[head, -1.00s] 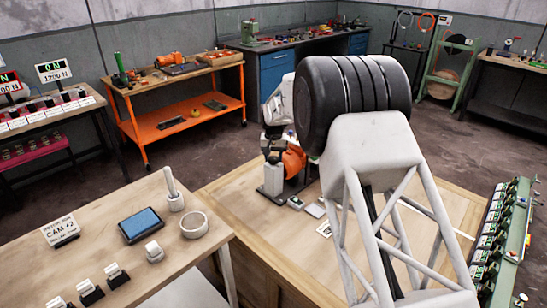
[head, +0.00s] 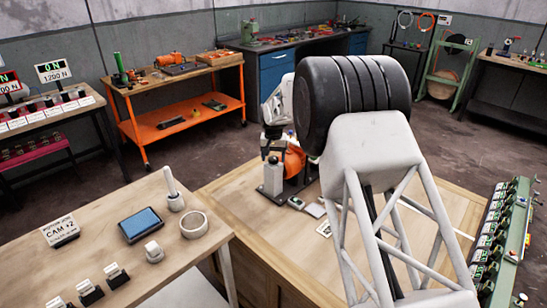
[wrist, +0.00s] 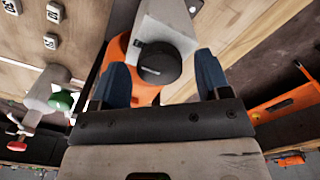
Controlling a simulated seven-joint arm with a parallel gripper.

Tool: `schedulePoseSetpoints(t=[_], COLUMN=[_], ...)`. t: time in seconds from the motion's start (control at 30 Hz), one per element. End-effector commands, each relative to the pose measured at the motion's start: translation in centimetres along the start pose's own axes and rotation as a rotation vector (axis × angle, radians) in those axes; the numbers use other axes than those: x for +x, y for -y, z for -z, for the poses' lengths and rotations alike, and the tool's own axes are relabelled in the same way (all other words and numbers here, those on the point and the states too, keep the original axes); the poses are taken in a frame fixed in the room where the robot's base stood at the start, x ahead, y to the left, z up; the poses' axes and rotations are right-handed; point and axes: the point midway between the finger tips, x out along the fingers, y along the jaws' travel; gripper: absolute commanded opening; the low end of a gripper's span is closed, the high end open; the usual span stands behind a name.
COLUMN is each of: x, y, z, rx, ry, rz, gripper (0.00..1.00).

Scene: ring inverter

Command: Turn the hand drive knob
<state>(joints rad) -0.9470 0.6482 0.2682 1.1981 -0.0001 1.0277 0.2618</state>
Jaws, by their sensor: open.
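In the wrist view, a round black knob (wrist: 160,62) sits on the end of a pale grey housing (wrist: 166,28). I take it to be the hand drive knob. My gripper (wrist: 162,68) is open, with one blue finger on each side of the knob and a visible gap at both sides. Whether the knob lies at fingertip depth is hard to tell. In the head view, a small grey block (head: 272,178) stands beside an orange machine part (head: 295,162) on the wooden platform. My arm hides much of that area.
In the wrist view, a green knob (wrist: 62,100) and a red knob (wrist: 14,118) lie to the left. In the head view, a near table (head: 110,220) holds a blue-screened tablet (head: 141,225) and a ring (head: 194,224). A green rack (head: 505,235) stands at the right.

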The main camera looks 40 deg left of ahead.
Motion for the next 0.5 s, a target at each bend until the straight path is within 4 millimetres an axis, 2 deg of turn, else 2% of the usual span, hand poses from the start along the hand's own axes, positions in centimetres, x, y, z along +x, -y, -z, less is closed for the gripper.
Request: schedulePoseSetpoints(t=[0.27,0.5], x=[-1.5,-4.4], y=[0.0,0.0], z=[0.0,0.0], rx=[0.000,0.000], ry=[-0.001,-0.001], rz=[0.000,0.000], gripper=[0.70,0.70])
